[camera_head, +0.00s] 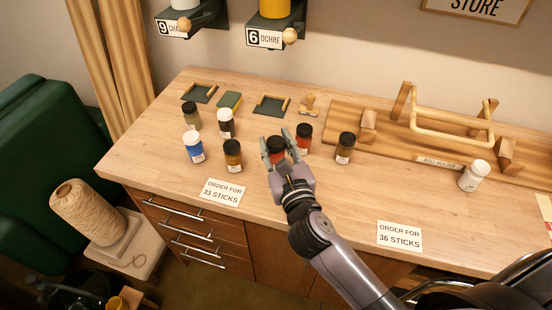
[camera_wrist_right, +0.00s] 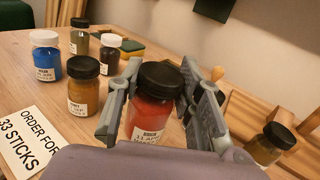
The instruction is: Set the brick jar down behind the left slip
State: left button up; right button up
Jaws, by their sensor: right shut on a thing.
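My right gripper (camera_head: 276,141) is shut on a red jar with a black lid (camera_head: 277,157). The red jar (camera_wrist_right: 153,112) also shows upright between both fingers in the right wrist view, its label partly legible; I take it as the brick jar. Its base is hidden, so I cannot tell whether it touches the table. The left slip (camera_head: 223,191), reading 33 sticks, lies near the table's front edge, left of and nearer than the held jar. An ochre-brown jar (camera_head: 233,156) stands behind the slip. My left gripper is not in view.
Blue (camera_head: 194,148), olive (camera_head: 191,116) and dark (camera_head: 226,123) jars stand at the left. Another red jar (camera_head: 304,139) and a brown jar (camera_head: 344,149) stand right of the gripper. The right slip (camera_head: 399,235) lies at front right. Table between the slips is clear.

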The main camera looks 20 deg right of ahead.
aim_at(276, 158)
jog(key=shift+f+b, duration=0.6)
jog(key=shift+f, duration=1.4)
jog(key=shift+f, duration=0.2)
jog(key=o, duration=1.2)
jog(key=shift+o, duration=0.2)
jog(key=shift+r, duration=0.15)
jog(key=s+b, duration=0.3)
jog(key=s, duration=0.8)
jog(key=shift+a, duration=0.15)
jog(key=shift+s, duration=0.55)
